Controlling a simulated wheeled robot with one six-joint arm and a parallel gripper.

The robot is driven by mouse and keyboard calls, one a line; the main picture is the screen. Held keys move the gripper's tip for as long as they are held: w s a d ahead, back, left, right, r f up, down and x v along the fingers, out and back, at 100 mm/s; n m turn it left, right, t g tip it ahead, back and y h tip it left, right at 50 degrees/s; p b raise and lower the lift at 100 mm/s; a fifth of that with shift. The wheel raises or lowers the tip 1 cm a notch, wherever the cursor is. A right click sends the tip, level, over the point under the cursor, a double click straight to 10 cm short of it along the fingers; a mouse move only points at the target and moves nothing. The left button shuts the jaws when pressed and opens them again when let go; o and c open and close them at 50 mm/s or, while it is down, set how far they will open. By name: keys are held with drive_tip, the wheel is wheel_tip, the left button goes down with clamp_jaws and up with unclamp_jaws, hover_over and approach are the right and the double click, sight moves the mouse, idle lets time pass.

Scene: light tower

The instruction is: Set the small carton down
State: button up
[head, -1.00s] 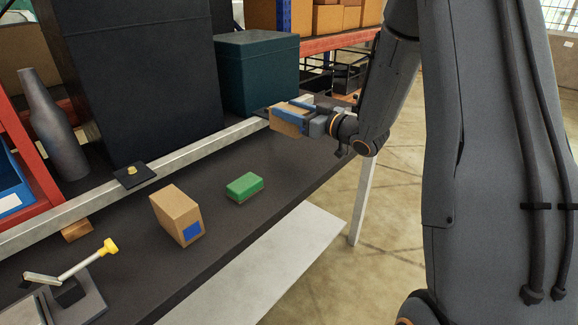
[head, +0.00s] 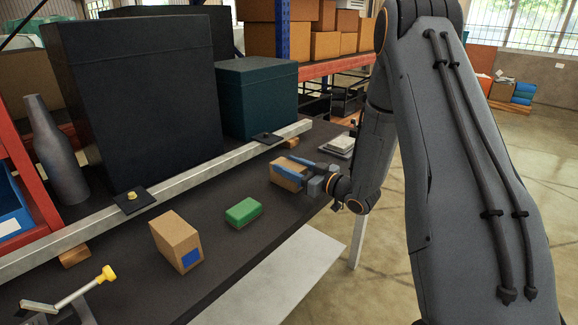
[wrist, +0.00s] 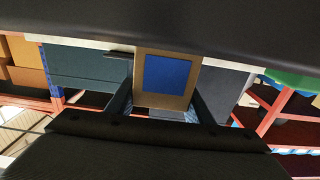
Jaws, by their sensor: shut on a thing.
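The small carton (head: 284,177) is a brown box held at the far right part of the dark bench, low over its top. In the wrist view the carton (wrist: 140,65) shows a blue square on its face, between the two fingers. My gripper (head: 294,168) has its blue-grey fingers shut on the carton from either side. The carton's base is close to the bench top; I cannot tell whether it touches. The fingers partly hide the carton in the head view.
A green block (head: 243,212) and a larger brown carton with a blue patch (head: 172,236) stand nearer on the bench (head: 225,262). A pale metal rail (head: 215,164) runs behind, before dark boxes. A pale stack (head: 341,146) lies at the far end. Bare bench surrounds the held carton.

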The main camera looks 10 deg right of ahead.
drive_tip(key=shift+f, duration=0.2)
drive_tip(key=o, duration=1.1)
drive_tip(key=shift+r, duration=0.1)
drive_tip(key=shift+r, duration=0.15)
drive_tip(key=b+v, duration=0.1)
drive_tip(key=v, duration=1.1)
drive_tip(key=shift+b, duration=0.3)
